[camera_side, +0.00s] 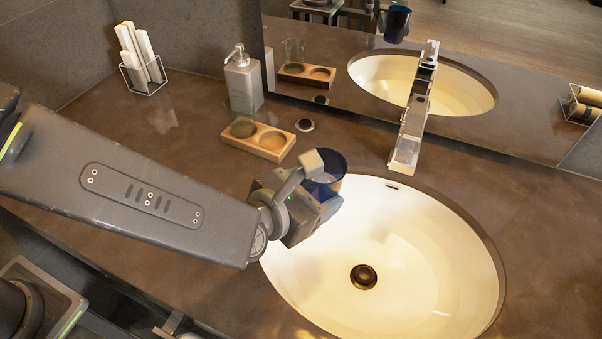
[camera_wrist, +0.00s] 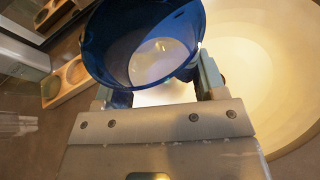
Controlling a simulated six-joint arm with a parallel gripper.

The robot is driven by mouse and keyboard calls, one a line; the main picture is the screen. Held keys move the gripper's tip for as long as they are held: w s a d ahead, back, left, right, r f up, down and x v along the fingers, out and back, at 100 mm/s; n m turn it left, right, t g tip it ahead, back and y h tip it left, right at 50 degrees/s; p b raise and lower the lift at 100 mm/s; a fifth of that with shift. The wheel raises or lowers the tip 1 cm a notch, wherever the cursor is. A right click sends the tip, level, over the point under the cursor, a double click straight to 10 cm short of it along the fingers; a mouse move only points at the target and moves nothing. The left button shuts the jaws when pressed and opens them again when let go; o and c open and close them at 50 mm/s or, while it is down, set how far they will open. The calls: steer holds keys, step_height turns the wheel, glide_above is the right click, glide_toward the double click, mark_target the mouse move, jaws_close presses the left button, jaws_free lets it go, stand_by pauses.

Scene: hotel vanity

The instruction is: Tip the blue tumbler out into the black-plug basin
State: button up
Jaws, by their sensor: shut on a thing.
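The blue tumbler (camera_side: 331,170) is see-through dark blue and looks about upright. My gripper (camera_side: 318,186) is shut on it and holds it over the upper left rim of the basin. In the wrist view the tumbler (camera_wrist: 140,45) sits between the two fingers of my gripper (camera_wrist: 158,92), its mouth partly facing the camera. A pale patch shows inside, but I cannot tell how much liquid it holds. The white oval basin (camera_side: 440,250) has a dark plug (camera_side: 363,277) near its middle. The basin also shows at the right of the wrist view (camera_wrist: 275,75).
A metal faucet (camera_side: 411,125) reaches over the basin's back edge. A mirror (camera_side: 530,110) closes off the back.

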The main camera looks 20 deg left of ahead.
steer(key=m+t, duration=0.2)
steer(key=m, duration=0.1)
steer(key=w+a+m+t, duration=0.1)
steer(key=m+t, duration=0.1)
steer(key=m, duration=0.1)
steer(key=m+t, duration=0.2)
steer(key=m, duration=0.1)
steer(key=shift+w+a+r+m, duration=0.2)
steer(key=shift+w+a+m, duration=0.1)
steer(key=shift+a+m, duration=0.1)
steer(key=m+h, duration=0.1)
steer(key=m, duration=0.1)
steer(key=f+m+t, duration=0.1)
steer(key=m, duration=0.1)
steer(key=shift+f+h, duration=0.15)
steer(key=shift+h, duration=0.25)
steer(key=m+h, duration=0.1)
steer(key=m, duration=0.1)
steer(key=m+h, duration=0.1)
steer(key=m, duration=0.1)
steer(key=shift+f+t, duration=0.4)
